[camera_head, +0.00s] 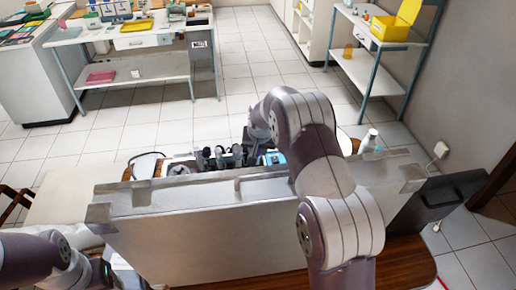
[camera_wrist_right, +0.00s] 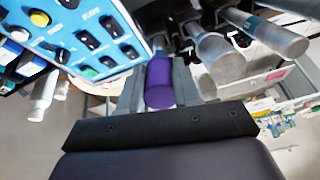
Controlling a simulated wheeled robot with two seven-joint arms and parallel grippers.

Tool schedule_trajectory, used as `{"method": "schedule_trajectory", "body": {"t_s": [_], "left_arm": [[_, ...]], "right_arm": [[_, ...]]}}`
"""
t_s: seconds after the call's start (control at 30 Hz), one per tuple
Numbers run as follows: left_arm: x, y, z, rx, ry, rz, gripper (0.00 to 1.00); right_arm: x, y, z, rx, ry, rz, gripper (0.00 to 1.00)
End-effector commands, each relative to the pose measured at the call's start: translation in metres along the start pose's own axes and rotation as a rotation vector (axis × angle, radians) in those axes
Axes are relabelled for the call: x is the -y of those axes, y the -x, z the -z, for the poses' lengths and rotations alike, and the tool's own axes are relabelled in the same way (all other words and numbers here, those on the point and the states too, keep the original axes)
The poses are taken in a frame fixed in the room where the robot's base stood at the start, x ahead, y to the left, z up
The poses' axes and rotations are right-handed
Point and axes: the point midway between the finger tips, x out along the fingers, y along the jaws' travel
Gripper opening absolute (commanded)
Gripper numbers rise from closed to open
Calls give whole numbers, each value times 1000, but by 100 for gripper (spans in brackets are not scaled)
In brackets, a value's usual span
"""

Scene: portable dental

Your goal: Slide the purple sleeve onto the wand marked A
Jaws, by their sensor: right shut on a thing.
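In the right wrist view, the purple sleeve (camera_wrist_right: 159,84) is held between the two grey fingers of my right gripper (camera_wrist_right: 158,76). The sleeve is a short cylinder, one end facing the camera. Grey wands with wide round ends, one nearer (camera_wrist_right: 218,58) and one farther right (camera_wrist_right: 278,36), hang just right of the fingers. No letter A is legible, so I cannot tell which wand is marked. In the head view my right arm hides most of the right gripper and the sleeve. My left arm shows at the lower left; its fingers are not visible.
A blue control panel (camera_wrist_right: 85,40) with dark switches is close on the left in the wrist view. In the head view, the open case's raised silver lid (camera_head: 200,230) stands before the dark instruments (camera_head: 222,157). A white bottle (camera_head: 369,141) stands to the right.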

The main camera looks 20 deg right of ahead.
Motion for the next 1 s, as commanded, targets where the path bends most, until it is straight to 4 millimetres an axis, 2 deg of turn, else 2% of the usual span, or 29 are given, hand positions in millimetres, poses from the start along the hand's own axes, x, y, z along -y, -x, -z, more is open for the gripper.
{"method": "schedule_trajectory", "body": {"t_s": [0.8,0.83,0.9,1.0], "left_arm": [[0,-5,0,0,0,0,64],[0,-5,0,0,0,0,64],[0,-5,-1,0,0,0,64],[0,-5,-1,0,0,0,64]], "right_arm": [[0,-6,0,-1,0,0,4],[0,-6,0,-1,0,0,42],[0,-6,0,-1,0,0,62],[0,-6,0,-1,0,0,62]]}}
